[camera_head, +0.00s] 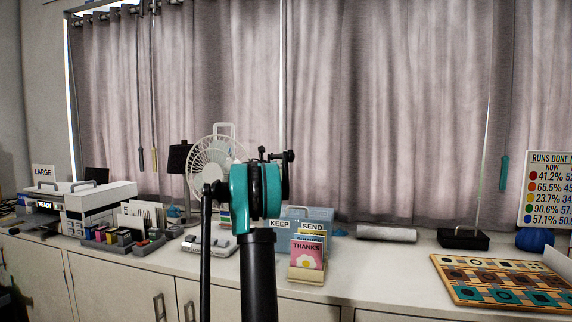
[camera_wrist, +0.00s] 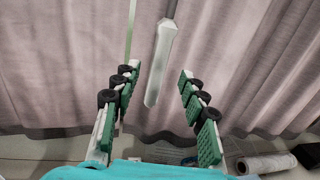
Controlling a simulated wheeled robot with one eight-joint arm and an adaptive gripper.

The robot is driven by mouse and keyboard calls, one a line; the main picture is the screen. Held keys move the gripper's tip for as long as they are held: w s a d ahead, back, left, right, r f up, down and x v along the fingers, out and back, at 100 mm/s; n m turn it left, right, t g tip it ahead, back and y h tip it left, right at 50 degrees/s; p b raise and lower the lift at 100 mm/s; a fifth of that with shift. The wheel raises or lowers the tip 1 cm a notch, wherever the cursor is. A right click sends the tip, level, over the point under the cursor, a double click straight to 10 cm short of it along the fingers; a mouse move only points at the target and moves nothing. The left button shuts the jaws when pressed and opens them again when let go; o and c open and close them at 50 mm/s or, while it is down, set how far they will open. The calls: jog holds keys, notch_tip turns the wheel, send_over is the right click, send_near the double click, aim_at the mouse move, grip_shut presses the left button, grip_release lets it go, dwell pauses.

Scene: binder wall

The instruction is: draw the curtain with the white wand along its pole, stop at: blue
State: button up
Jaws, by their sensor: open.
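The white wand (camera_wrist: 160,62) hangs in front of the curtain in the wrist view, slightly tilted in the picture. My gripper (camera_wrist: 159,72) is open, one finger on each side of it. The wand appears between the fingers without touching either; its depth relative to the fingertips is hard to tell. The pinkish-grey curtain (camera_head: 390,110) hangs in folds across the window and also fills the wrist view (camera_wrist: 70,70). Part of the pole (camera_head: 95,14) shows at the top left. My arm hides the wand's handle in the head view. I see no clear blue stop mark on the pole.
Below the curtain, the counter (camera_head: 380,265) holds a fan (camera_head: 212,160), card holder (camera_head: 306,262), paper roll (camera_head: 386,232), black-based stand (camera_head: 462,239) and pattern board (camera_head: 500,282).

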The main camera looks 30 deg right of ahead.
jog(key=x, duration=0.7)
jog(key=shift+w+d, duration=0.2)
jog(key=shift+d, duration=0.15)
grip_shut()
